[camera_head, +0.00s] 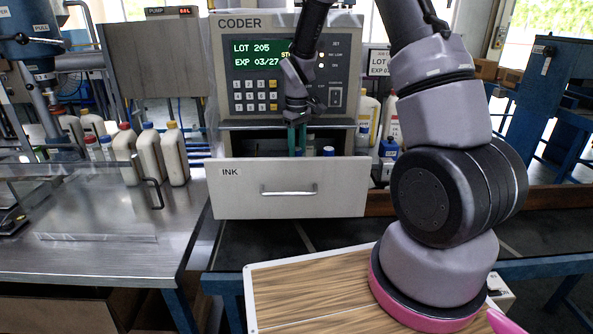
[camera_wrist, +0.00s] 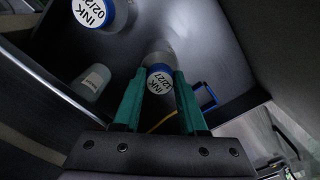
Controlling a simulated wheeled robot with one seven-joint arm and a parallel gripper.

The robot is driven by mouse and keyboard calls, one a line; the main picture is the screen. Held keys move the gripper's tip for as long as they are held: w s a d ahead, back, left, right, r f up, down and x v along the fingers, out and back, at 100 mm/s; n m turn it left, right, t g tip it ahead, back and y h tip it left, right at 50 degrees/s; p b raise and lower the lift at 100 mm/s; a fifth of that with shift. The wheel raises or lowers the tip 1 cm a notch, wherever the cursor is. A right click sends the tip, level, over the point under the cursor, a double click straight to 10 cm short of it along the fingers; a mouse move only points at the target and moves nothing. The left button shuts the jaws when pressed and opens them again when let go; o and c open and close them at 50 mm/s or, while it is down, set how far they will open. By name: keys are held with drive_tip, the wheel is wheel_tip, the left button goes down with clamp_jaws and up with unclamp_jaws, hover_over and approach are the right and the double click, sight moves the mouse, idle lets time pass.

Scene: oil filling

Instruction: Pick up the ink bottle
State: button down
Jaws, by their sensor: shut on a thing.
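My gripper (camera_head: 297,148) reaches down into the open drawer marked INK (camera_head: 235,195) under the coder. Its green fingers also show in the wrist view (camera_wrist: 160,78), shut on an ink bottle (camera_wrist: 160,80) whose label reads INK 12/27. The bottle sits between the fingertips, its label facing the wrist camera. A second ink bottle (camera_wrist: 93,12), labelled INK and 02/2 with the rest cut off, stands at the upper left of the wrist view. A pale, unlabelled-looking container (camera_wrist: 92,82) is left of the fingers. In the head view the drawer front hides the held bottle's lower part.
The coder (camera_head: 290,70) above the drawer displays LOT 205 and EXP 03/27. A blue-capped bottle (camera_head: 328,151) shows over the drawer front. Several white bottles (camera_head: 150,155) stand on the metal table at left. A wooden-topped board (camera_head: 315,295) lies in front.

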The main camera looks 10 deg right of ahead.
idle(0.4)
wheel_tip(320, 180, up, 28)
idle(0.5)
idle(0.6)
